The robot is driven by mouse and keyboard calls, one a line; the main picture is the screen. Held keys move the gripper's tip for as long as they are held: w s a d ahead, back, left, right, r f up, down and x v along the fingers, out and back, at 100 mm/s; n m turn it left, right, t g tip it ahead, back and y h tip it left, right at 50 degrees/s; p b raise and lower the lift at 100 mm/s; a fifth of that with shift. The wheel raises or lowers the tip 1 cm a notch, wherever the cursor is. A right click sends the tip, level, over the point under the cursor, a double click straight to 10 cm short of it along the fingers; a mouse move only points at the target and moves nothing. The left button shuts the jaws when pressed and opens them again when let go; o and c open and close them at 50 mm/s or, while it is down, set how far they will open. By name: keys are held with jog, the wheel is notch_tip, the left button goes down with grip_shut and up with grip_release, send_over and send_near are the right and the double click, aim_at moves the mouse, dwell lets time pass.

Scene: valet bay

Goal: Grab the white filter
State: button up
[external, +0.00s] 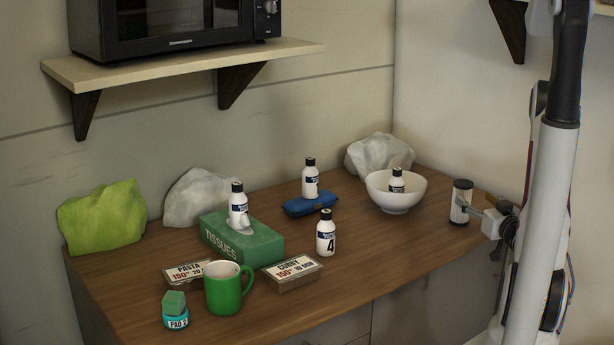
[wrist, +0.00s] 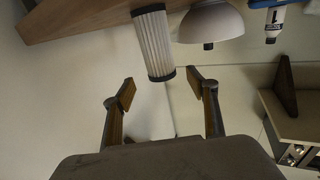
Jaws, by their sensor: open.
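The white filter (external: 460,201) is a pleated white cylinder with black end caps. It stands upright near the right end of the wooden counter. In the wrist view, which looks upside down, the filter (wrist: 153,42) lies just beyond the fingertips, roughly in line with the gap between them. My gripper (wrist: 160,87) is open, with nothing between its fingers. In the external view my gripper (external: 476,206) is at the right side of the filter, very close to it; I cannot tell there whether they touch.
A white bowl (external: 392,201) with a bottle (external: 397,182) in it stands left of the filter. Further left are a numbered bottle (external: 326,240), a blue case (external: 309,205), a green tissue box (external: 238,241) and a green mug (external: 224,294).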

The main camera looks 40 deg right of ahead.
aim_at(468, 191)
jog(key=shift+x, duration=1.35)
jog(key=shift+w, duration=0.1)
jog(key=shift+r+x, duration=0.1)
jog(key=shift+x, duration=0.65)
jog(key=shift+r+x, duration=0.15)
jog(key=shift+x, duration=1.6)
jog(key=c, duration=1.3)
